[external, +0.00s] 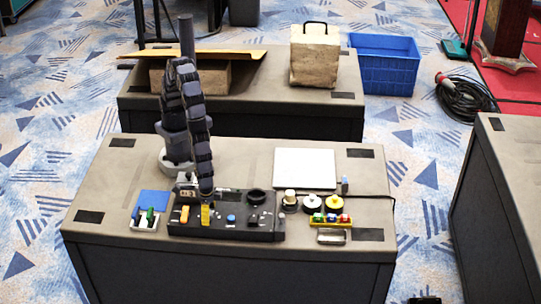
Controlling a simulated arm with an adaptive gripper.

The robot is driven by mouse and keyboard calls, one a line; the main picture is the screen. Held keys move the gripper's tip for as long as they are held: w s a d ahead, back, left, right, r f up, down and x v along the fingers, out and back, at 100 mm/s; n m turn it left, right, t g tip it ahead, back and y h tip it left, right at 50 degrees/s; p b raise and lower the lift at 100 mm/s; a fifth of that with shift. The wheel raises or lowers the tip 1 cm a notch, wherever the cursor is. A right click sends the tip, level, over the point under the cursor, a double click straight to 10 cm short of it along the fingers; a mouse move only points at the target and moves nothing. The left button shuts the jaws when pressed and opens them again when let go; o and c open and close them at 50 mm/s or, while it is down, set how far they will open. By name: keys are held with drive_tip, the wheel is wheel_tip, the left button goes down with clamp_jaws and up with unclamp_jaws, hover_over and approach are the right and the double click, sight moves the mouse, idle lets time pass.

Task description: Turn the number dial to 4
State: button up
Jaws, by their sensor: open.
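A black control panel (222,233) lies near the front edge of the grey table. It carries an orange part (184,214), a yellow part (205,215), a blue round knob (231,218) and a black ring-shaped part (256,196) at its back right. I cannot tell which part is the number dial; no digits are readable. My gripper (206,196) points down over the back left of the panel, just behind the yellow part. Its fingers are small and dark here, and nothing is seen held in them. Whether it touches the panel is unclear.
Left of the panel are a blue pad (154,198) and a white tray (144,226) with colored items. To the right are white round items (312,202), a yellow rack (330,223) and a closed silver laptop-like slab (305,168).

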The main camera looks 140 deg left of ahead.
clamp_jaws()
drive_tip(key=shift+m, duration=0.3)
drive_tip(key=m, duration=0.3)
drive_tip(key=shift+m, duration=0.4)
drive_tip(key=m, duration=0.4)
drive_tip(key=shift+d+m, duration=0.1)
drive_tip(key=shift+m, duration=0.2)
drive_tip(key=m, duration=0.4)
drive_tip(key=shift+m, duration=2.4)
